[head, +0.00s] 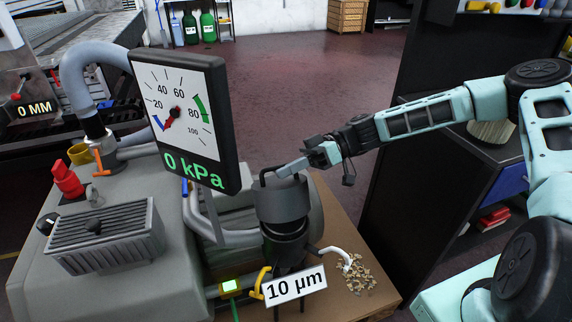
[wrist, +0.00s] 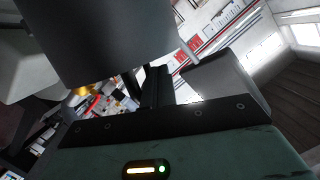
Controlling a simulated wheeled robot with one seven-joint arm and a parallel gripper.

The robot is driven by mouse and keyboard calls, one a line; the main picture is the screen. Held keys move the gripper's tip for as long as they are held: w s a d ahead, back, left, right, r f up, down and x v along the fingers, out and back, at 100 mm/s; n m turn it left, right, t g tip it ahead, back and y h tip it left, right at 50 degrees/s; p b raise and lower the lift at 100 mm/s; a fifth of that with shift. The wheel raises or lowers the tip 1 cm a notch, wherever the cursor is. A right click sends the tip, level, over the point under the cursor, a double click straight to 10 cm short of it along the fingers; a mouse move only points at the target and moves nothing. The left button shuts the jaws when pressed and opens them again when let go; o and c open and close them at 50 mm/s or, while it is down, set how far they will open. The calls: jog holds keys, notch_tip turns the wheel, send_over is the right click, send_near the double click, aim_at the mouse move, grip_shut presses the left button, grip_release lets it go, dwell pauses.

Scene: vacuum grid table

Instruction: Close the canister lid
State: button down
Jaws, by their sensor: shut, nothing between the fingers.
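The canister is an upright cylinder with a dark grey upper part (head: 281,203) and a black lower body (head: 286,245), at the middle of the head view. A black handle shows at its top rim. I cannot tell how the lid is seated. My gripper (head: 284,171) is shut and empty at the canister's top right, close to the rim; whether it touches is unclear. In the wrist view a large grey cylindrical surface (wrist: 100,40), apparently the canister's upper part, fills the upper left, right beside my gripper.
A gauge panel (head: 180,115) reading 0 kPa stands left of the canister. A "10 µm" label (head: 295,285), yellow handle (head: 262,282) and white hose with brown chips (head: 356,274) are near its base. A dark cabinet (head: 415,190) stands right.

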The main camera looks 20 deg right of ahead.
aim_at(297, 198)
jog(key=s+f+n+b, duration=0.1)
jog(key=s+f+n+t+b, duration=0.1)
jog(key=s, duration=0.1)
jog(key=s+f+n+b, duration=0.1)
jog(key=s, duration=0.1)
jog(key=shift+s+f+n+t, duration=0.1)
jog(key=shift+f+n+t, duration=0.2)
jog(key=shift+f+n, duration=0.1)
jog(key=shift+s+f+n+t+b, duration=0.3)
jog(key=shift+s+f+n+b, duration=0.2)
jog(key=shift+s+f+n, duration=0.2)
jog(key=shift+r, duration=0.15)
